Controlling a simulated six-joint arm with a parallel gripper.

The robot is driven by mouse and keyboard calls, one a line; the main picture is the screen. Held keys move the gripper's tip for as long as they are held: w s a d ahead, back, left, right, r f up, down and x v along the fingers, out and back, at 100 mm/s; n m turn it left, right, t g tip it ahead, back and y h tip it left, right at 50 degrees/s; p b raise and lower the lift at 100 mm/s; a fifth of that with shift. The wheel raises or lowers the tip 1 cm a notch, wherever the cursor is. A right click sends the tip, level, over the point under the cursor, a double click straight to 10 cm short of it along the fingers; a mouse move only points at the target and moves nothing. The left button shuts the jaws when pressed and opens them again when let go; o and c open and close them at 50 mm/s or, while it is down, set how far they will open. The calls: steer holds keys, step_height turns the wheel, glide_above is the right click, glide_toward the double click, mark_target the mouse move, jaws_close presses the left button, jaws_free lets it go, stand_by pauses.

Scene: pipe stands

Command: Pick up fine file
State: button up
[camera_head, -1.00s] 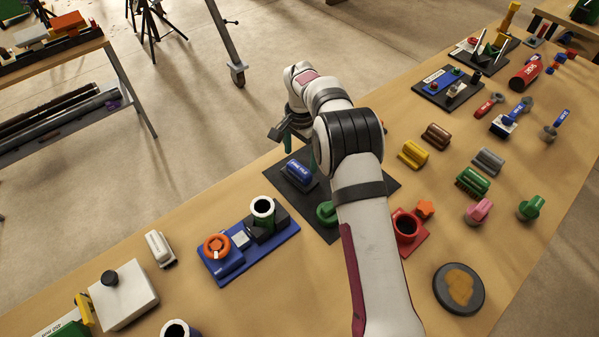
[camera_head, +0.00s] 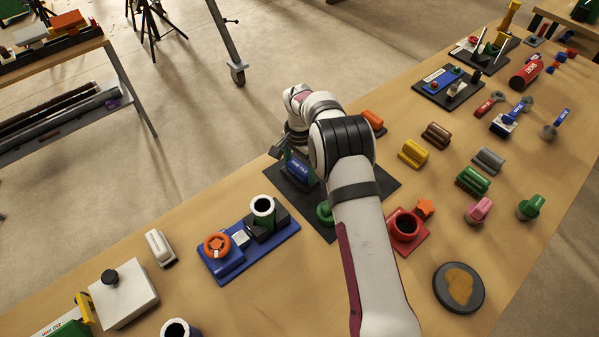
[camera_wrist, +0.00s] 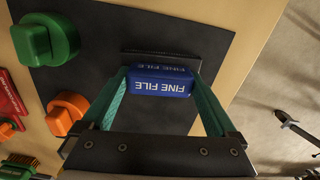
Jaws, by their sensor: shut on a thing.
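The fine file is a blue block with white "FINE FILE" lettering (camera_wrist: 163,82). It stands on a black mat (camera_wrist: 60,95), near the mat's far left edge in the head view, where the block (camera_head: 299,172) also shows. My gripper (camera_wrist: 162,92) has its two green fingers on either side of the block and is shut on it. In the head view my gripper (camera_head: 298,165) comes down over the block from above. A dark base shows behind the block in the wrist view. Whether the block is clear of the mat cannot be told.
A green knobbed piece (camera_wrist: 50,38) sits on the same mat. An orange knobbed piece (camera_wrist: 68,113) is beside the mat. A red pipe holder (camera_head: 405,228) stands to the right. The table edge is close to the block.

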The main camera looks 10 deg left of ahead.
mark_target(299, 167)
steer(key=shift+r, duration=0.55)
step_height(299, 167, up, 3)
steer(key=s+d+r, duration=0.2)
steer(key=d+r, duration=0.5)
steer(key=d, duration=0.4)
steer(key=shift+s+d, duration=0.2)
steer(key=shift+s, duration=0.2)
steer(key=o, duration=1.1)
steer(key=c, duration=1.2)
steer(key=shift+a, duration=0.2)
steer(key=shift+c, duration=0.3)
steer(key=s+a+r, duration=0.3)
steer(key=s+a, duration=0.3)
steer(key=a, duration=0.2)
steer(key=s+a+r, duration=0.4)
steer(key=s+a, duration=0.3)
steer(key=a, duration=0.2)
steer(key=shift+a, duration=0.25)
